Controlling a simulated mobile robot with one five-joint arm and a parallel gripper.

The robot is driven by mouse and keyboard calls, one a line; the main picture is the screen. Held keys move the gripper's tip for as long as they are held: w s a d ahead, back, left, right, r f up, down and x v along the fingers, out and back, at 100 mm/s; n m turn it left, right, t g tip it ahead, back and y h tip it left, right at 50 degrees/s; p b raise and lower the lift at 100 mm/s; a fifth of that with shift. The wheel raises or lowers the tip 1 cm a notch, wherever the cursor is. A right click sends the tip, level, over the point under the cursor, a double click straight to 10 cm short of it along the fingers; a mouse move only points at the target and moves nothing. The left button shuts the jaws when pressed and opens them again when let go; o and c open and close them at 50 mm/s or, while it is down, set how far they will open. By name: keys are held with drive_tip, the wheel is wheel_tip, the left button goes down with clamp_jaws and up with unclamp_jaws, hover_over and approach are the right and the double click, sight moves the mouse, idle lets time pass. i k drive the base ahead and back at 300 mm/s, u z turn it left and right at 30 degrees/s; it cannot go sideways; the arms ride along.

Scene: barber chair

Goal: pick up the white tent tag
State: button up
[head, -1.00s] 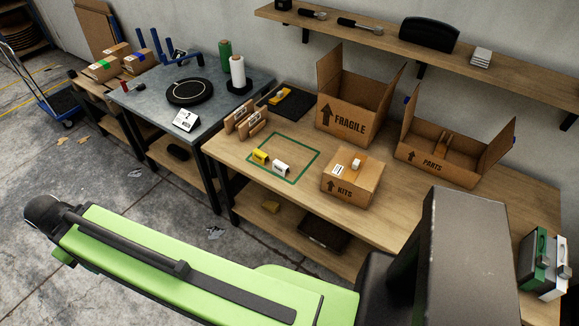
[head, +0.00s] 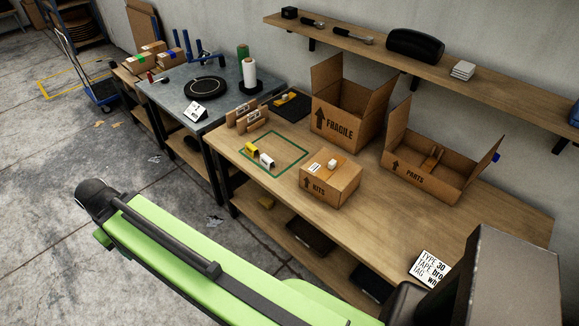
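A small white tent tag (head: 267,160) stands on the wooden workbench (head: 390,215), inside a green taped outline. A yellow tent tag (head: 251,149) stands close beside it on the left. My green arm crosses the lower part of the picture in front of the bench. Its visible far end is a dark rounded joint at the left, over the floor. My gripper is not in view, so its state and its distance from the tag do not show. Nothing hides the white tag.
A KITS box (head: 330,187) sits just right of the outline. Open FRAGILE (head: 338,122) and PARTS (head: 414,172) boxes stand behind. Cardboard holders (head: 245,117) are at the back left. A printed sign (head: 428,264) is at the right front. A shelf (head: 430,60) runs above.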

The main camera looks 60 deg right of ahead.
sight(265, 160)
drive_tip(key=u, duration=0.15)
drive_tip(key=i, duration=0.9)
drive_tip(key=z, duration=0.05)
